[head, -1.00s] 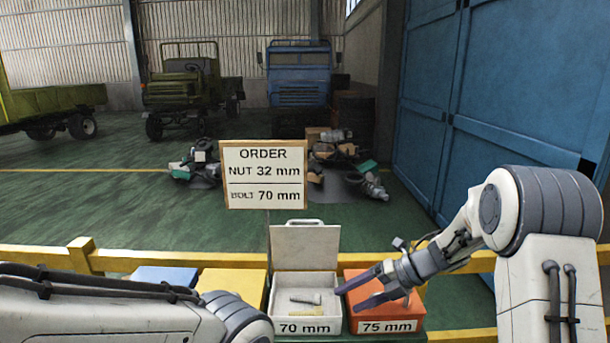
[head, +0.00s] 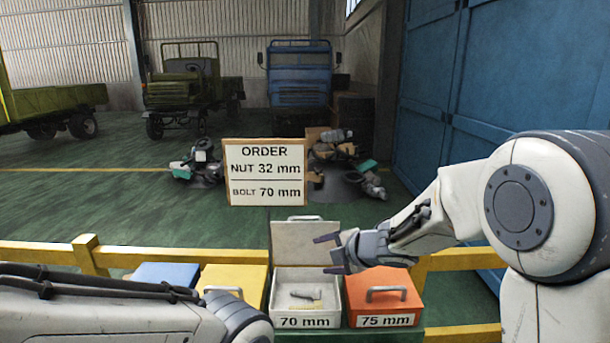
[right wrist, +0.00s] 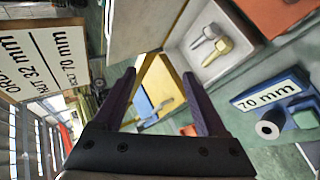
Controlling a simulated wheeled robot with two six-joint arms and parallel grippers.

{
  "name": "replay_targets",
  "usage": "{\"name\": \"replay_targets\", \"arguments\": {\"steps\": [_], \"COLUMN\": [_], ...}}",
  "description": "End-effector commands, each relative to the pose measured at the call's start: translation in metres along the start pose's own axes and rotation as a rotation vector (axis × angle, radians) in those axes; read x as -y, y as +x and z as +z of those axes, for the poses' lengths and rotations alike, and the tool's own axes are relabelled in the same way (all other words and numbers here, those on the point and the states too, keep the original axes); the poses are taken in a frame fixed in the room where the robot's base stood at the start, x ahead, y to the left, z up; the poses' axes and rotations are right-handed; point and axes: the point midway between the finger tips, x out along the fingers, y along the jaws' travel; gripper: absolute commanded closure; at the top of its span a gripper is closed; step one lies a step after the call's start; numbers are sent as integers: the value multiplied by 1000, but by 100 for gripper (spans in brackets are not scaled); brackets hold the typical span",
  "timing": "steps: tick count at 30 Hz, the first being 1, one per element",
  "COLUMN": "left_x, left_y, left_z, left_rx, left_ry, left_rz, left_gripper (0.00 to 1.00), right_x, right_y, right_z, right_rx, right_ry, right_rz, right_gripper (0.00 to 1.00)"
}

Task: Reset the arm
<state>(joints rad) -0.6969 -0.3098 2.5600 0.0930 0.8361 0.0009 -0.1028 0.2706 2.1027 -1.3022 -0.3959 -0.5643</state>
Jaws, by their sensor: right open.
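My right gripper (head: 328,254) is open and empty, pointing left, in front of the raised lid (head: 300,240) of the white 70 mm box (head: 278,310). In the right wrist view its two dark fingers (right wrist: 158,74) stand apart with nothing between them. The white box is open, and a grey bolt (right wrist: 204,36) and a yellowish bolt (right wrist: 216,50) lie inside it. My left arm crosses the lower left of the head view; its gripper is out of view.
The orange 75 mm box (head: 385,296) is closed, right of the white box. Yellow (head: 232,283) and blue (head: 165,275) boxes stand left. An order sign (head: 266,172) reads nut 32 mm, bolt 70 mm. A yellow rail (head: 130,254) runs behind the boxes.

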Motion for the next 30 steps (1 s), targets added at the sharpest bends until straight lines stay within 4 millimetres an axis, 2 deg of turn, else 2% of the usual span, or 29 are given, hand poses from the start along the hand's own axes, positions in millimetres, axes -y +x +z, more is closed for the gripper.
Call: {"name": "replay_targets", "arguments": {"steps": [2, 5, 8, 12, 15, 18, 23, 30], "left_x": [0, 0, 0, 0, 0, 0, 0, 0], "left_y": [0, 0, 0, 0, 0, 0, 0, 0], "left_z": [0, 0, 0, 0, 0, 0, 0, 0], "left_rx": [0, 0, 0, 0, 0, 0, 0, 0], "left_ry": [0, 0, 0, 0, 0, 0, 0, 0], "left_rz": [0, 0, 0, 0, 0, 0, 0, 0], "left_gripper": [100, 100, 100, 100, 100, 100, 100, 100], "right_x": [0, 25, 69, 139, 176, 201, 218, 219], "right_y": [-18, -46, -81, -135, -168, -194, -214, -215], "right_z": [-17, -37, -67, -120, -152, -176, -193, -194], "right_rx": [102, 231, 342, 471, 537, 584, 622, 626], "right_ry": [193, 486, 776, 1112, 1263, 1355, 1416, 1422], "right_rz": [-18, -83, -195, -408, -550, -660, -747, -754], "right_gripper": [26, 26, 26, 26, 26, 26, 26, 26]}}
